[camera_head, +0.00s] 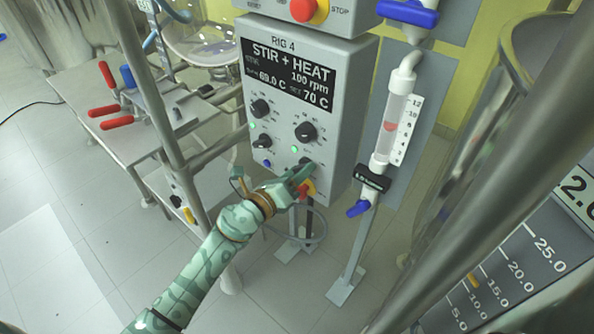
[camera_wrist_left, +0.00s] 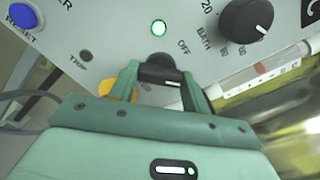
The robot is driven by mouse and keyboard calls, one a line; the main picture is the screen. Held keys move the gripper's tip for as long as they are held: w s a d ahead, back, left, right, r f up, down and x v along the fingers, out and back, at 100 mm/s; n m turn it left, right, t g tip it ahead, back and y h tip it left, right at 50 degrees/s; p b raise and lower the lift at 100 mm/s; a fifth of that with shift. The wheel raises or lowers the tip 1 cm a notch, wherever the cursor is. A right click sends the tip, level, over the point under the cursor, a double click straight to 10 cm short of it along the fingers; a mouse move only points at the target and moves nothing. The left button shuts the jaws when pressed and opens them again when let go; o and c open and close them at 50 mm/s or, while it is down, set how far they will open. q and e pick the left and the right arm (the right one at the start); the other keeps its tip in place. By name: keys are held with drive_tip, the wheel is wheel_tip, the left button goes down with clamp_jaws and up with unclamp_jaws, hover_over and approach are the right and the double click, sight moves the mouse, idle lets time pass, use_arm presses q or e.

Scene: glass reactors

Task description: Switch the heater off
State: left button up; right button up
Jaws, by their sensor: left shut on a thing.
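The grey control box (camera_head: 337,130) reads RIG 4, STIR + HEAT, with 100 rpm, 69.0 C and 70 C on its display. My left gripper (camera_head: 303,172) is at the lower right of its panel. In the left wrist view its fingers (camera_wrist_left: 158,80) are shut on a small black switch knob (camera_wrist_left: 159,68), one on each side. An OFF label is printed beside the knob. A green light (camera_wrist_left: 159,27) above the knob is lit; it also shows in the head view (camera_head: 295,149). My right gripper is not in view.
A larger BATH knob (camera_wrist_left: 246,22) and a blue RESET button (camera_wrist_left: 24,16) are near the gripper. A red stop button (camera_head: 308,10) is above the display. A flow tube (camera_head: 393,118) with a blue valve stands to the right. Red-handled valves (camera_head: 117,122) are at left.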

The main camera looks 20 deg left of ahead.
use_arm(q)
drive_tip(key=shift+o, duration=0.2)
drive_tip(key=shift+r+n+p, duration=0.15)
drive_tip(key=shift+n+p, duration=0.25)
drive_tip(key=shift+n, duration=0.6)
drive_tip(key=n+p, duration=0.1)
drive_tip(key=n, duration=0.1)
drive_tip(key=shift+n, duration=0.3)
drive_tip(key=shift+n+p, duration=0.6)
drive_tip(key=shift+n, duration=0.6)
drive_tip(key=shift+c, duration=0.2)
drive_tip(key=shift+n+p, duration=0.55)
drive_tip(key=shift+n, duration=0.75)
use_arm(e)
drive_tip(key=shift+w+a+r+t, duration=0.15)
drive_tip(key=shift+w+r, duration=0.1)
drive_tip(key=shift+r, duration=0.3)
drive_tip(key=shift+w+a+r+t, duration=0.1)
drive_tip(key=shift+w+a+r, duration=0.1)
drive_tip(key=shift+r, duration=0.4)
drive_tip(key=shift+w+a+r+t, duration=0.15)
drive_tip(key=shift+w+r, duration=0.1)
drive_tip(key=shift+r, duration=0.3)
use_arm(q)
drive_tip(key=shift+f, duration=0.2)
drive_tip(key=o, duration=1)
drive_tip(key=shift+a, duration=0.1)
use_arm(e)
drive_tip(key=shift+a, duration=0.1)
